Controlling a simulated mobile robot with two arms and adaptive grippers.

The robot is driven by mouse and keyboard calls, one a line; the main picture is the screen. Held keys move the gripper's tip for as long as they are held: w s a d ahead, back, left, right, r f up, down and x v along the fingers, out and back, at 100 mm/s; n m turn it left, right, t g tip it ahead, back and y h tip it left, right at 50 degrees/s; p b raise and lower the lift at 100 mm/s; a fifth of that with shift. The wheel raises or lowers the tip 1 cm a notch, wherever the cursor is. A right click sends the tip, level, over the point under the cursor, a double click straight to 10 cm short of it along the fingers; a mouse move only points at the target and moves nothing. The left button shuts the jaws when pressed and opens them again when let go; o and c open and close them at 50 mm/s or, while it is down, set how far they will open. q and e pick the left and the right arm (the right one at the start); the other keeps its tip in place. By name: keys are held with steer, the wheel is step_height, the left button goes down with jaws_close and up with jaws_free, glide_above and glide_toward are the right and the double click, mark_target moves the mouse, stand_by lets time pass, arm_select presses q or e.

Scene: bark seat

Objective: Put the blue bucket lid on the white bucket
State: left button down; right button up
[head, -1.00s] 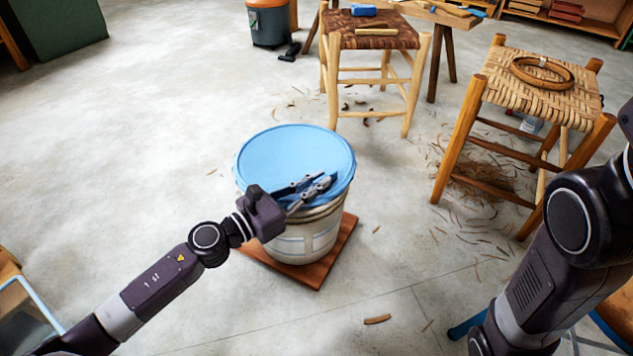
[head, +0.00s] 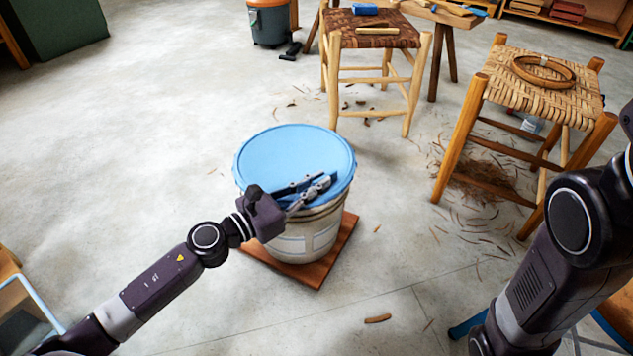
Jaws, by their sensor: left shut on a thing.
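The round blue bucket lid (head: 290,155) lies flat over the mouth of the white bucket (head: 318,235). Its rim looks level with the bucket's top; I cannot tell whether it is pressed on. My left gripper (head: 322,185) is at the lid's near right part, shut on a raised blue part of it. The fingers hide part of the lid's near edge. The bucket stands upright on a reddish-brown square board (head: 325,262). My right arm shows at the right edge, but its gripper is out of view.
A dark woven stool (head: 375,35) stands behind the bucket. A light woven stool (head: 530,90) with a coiled ring (head: 545,72) stands to the right. Bark shavings (head: 480,180) litter the floor there. The floor left of the bucket is clear.

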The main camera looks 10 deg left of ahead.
arm_select(q)
steer(key=shift+f+b, duration=0.65)
steer(key=shift+f, duration=0.05)
steer(key=c, duration=2)
jaws_free()
steer(key=shift+o, duration=0.3)
steer(key=shift+o, duration=1.4)
steer(key=shift+r, duration=0.1)
